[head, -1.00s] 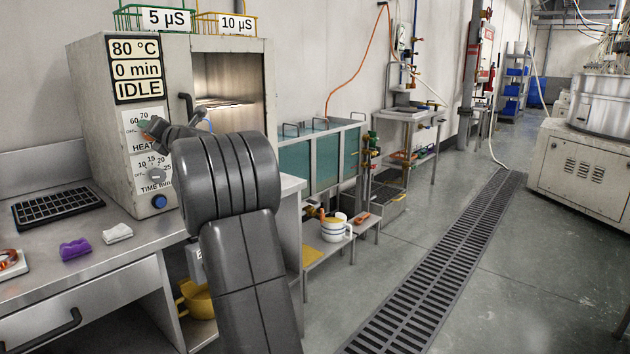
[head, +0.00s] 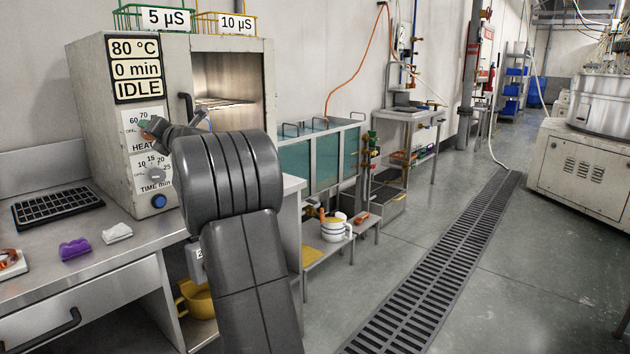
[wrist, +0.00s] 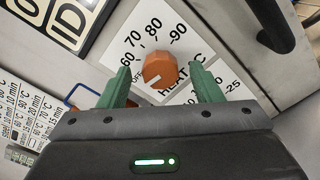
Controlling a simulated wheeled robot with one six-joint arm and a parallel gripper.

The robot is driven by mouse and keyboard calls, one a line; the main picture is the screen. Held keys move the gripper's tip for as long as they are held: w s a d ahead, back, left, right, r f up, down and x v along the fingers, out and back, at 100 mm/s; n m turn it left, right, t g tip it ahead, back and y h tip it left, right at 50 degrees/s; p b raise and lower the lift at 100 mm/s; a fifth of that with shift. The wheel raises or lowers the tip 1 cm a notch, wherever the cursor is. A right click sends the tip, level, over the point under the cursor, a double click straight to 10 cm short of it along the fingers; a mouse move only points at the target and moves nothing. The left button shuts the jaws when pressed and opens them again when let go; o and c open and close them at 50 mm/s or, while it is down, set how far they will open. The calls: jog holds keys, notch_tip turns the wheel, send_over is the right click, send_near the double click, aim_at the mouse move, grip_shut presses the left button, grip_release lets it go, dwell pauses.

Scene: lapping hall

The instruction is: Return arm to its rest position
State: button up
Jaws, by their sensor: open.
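My gripper (wrist: 160,85) is open, with its two green fingers on either side of the orange HEAT °C knob (wrist: 160,69) in the wrist view. The wrist view does not show clearly whether a finger touches the knob. In the head view my gripper (head: 147,125) is at the oven's front panel, mostly hidden by my own arm. The oven (head: 90,130) displays 80 °C, 0 min and IDLE. Below the heat dial are a grey TIME knob (head: 154,173) and a blue button (head: 159,201).
The oven chamber (head: 224,80) stands open beside the panel. A teal tank (head: 335,155) stands to the right. The floor by the drain grate (head: 440,265) is clear.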

jog(key=v, duration=1.1)
jog(key=p+x, duration=0.1)
jog(key=x, duration=1.3)
jog(key=shift+r, duration=0.15)
jog(key=m+p, duration=0.1)
jog(key=m, duration=0.1)
jog(key=shift+d+m+p, duration=0.1)
jog(key=shift+m+p, duration=0.2)
jog(key=shift+m, duration=0.1)
jog(key=m+p, duration=0.3)
jog(key=m, duration=0.3)
jog(key=m+p, duration=0.1)
jog(key=m, duration=0.1)
jog(key=m+p, duration=0.1)
jog(key=m, duration=0.1)
jog(key=shift+f+m+p, duration=0.2)
jog(key=shift+m+p, duration=0.2)
jog(key=m+p, duration=0.1)
jog(key=m, duration=0.2)
jog(key=shift+f+p, duration=0.25)
jog(key=shift+p, duration=0.1)
